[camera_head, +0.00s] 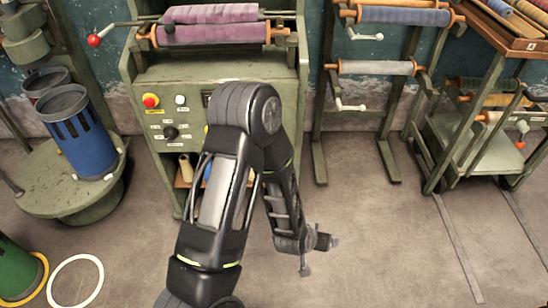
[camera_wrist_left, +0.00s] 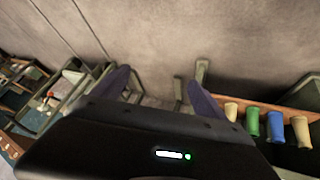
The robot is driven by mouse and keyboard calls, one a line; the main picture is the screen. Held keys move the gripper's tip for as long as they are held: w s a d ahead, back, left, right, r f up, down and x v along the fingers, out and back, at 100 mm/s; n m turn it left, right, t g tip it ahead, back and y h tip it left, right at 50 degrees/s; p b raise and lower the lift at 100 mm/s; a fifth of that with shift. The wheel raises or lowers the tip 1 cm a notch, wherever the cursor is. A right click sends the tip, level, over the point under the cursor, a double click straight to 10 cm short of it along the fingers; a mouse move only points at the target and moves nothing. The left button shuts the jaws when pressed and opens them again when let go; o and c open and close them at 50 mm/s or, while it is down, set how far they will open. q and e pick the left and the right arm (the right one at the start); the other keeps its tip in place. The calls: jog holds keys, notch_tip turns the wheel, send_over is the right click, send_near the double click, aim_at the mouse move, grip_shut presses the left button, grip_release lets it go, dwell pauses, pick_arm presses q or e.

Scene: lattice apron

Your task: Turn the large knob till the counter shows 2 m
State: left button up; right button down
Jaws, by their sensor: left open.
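The green machine (camera_head: 225,72) stands at the back left with a control panel on its front. A black knob (camera_head: 170,132) with pale labels around it sits low on the panel; I take it as the large knob. A dark window (camera_head: 206,98), perhaps the counter, is mostly hidden behind my left arm and no reading shows. My left gripper (camera_head: 320,257) is open and empty, low in front of the machine and to the right of the knob, well apart from it. Its spread fingers also show in the left wrist view (camera_wrist_left: 160,90). The right gripper is not in view.
A red button (camera_head: 150,101) and a white button (camera_head: 180,99) sit above the knob. A red-tipped crank (camera_head: 94,40) sticks out left. Several cones, one green (camera_wrist_left: 252,122), stand on a shelf. A blue can (camera_head: 78,140) stands left.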

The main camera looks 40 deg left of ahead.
pick_arm(q)
jog(key=shift+o, duration=1.2)
jog(key=w+a+f+n+t+y+b, duration=0.1)
jog(key=w+a+t+y+b, duration=0.2)
jog(key=w+a+b, duration=0.4)
jog(key=w+a, duration=0.2)
jog(key=a, duration=0.1)
jog(key=shift+f+t, duration=0.15)
jog(key=shift+t, duration=0.25)
jog(key=w+a+r+n+t+y+b, duration=0.3)
jog(key=a+r+y+b, duration=0.5)
jog(key=a, duration=0.6)
notch_tip(320, 180, up, 2)
jog(key=shift+a+r+n+t+b, duration=0.1)
jog(key=shift+a+n+t+b, duration=0.4)
jog(key=shift+b, duration=0.75)
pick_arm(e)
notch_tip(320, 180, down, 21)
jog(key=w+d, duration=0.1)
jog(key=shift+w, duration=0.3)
pick_arm(q)
jog(key=shift+w+d, duration=0.1)
jog(key=shift+d, duration=0.05)
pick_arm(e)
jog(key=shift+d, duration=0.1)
